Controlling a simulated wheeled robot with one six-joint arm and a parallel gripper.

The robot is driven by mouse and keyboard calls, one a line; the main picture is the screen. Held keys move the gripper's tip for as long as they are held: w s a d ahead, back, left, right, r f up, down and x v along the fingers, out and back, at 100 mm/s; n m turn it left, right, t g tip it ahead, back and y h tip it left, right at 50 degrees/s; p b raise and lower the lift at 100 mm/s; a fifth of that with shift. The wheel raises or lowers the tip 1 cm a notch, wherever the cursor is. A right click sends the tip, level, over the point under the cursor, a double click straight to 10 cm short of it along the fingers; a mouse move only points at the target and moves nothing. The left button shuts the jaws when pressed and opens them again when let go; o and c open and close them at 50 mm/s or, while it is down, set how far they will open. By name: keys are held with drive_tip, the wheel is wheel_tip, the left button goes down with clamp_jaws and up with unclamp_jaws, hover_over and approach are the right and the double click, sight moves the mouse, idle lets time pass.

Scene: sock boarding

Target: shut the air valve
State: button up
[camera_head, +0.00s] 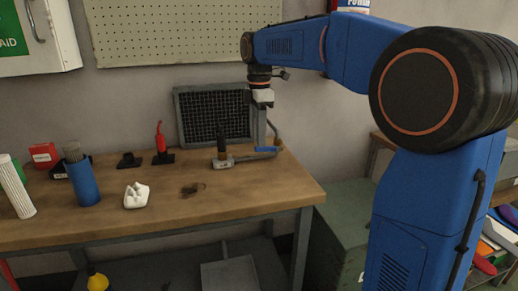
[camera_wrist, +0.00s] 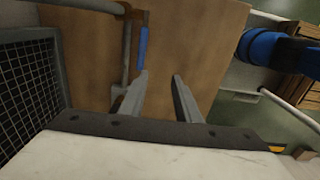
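The air valve has a blue lever handle (camera_head: 267,149) at the right back of the workbench, beside a thin grey upright pipe (camera_head: 275,131). In the wrist view the blue handle (camera_wrist: 142,48) runs roughly alongside the grey pipe (camera_wrist: 126,55), with a small brownish fitting (camera_wrist: 137,14) at its far end. My gripper (camera_wrist: 160,76) is open and empty, with a clear gap between its two grey fingers. The left finger's tip appears close to the handle's near end; I cannot tell whether they touch. In the head view my gripper (camera_head: 263,98) hangs above the valve.
A dark mesh panel (camera_head: 212,115) stands close left of my gripper. The bench's front right is clear.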

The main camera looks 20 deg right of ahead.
drive_tip(key=shift+a+f, duration=0.1)
drive_tip(key=shift+f, duration=2.35)
clamp_jaws()
unclamp_jaws()
drive_tip(key=s+a+r, duration=0.1)
drive_tip(key=s+r, duration=0.1)
drive_tip(key=r, duration=0.6)
drive_tip(key=s+a+r, duration=0.1)
drive_tip(key=s+r, duration=0.1)
drive_tip(key=r, duration=0.7)
drive_tip(key=shift+a+r, duration=0.2)
drive_tip(key=shift+a, duration=0.1)
